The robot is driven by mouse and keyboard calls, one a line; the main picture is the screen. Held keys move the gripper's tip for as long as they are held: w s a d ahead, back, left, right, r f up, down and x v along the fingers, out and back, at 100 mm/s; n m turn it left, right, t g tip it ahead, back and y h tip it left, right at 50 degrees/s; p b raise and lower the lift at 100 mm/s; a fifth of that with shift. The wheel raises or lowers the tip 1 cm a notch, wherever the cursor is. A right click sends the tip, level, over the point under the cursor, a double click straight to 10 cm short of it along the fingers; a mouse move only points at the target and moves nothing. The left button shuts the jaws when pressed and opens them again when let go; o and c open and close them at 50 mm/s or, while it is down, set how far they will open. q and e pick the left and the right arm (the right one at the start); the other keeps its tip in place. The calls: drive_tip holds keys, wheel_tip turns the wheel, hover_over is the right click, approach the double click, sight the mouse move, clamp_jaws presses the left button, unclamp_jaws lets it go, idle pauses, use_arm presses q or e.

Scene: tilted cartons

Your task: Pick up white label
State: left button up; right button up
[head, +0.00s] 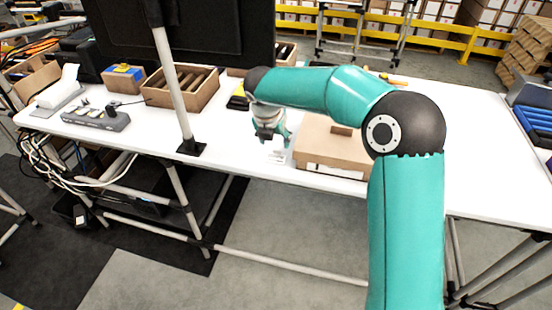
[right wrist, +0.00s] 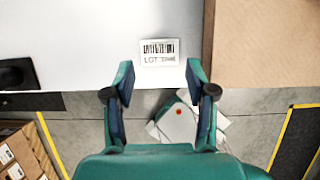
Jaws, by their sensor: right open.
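The white label (right wrist: 159,52) with a black barcode and the print "LOT" lies on the white table (right wrist: 100,35), close to its edge. In the head view a small pale patch that looks like the label (head: 278,157) shows just below my right gripper (head: 272,143). In the right wrist view my right gripper (right wrist: 161,82) is open and empty. Its two fingertips point toward the label, one to each side of its lower edge, and the label shows just beyond them. I cannot tell the exact height above the table. My left gripper is not in view.
A brown carton (head: 330,153) stands close to the right of the label; its side (right wrist: 265,50) fills the upper right of the wrist view. A pole (head: 172,75) rises from the table left of my right gripper.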

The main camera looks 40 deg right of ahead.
sight(277, 153)
drive_tip(key=x, duration=0.7)
drive_tip(key=shift+w+f, duration=0.1)
drive_tip(key=c, duration=0.8)
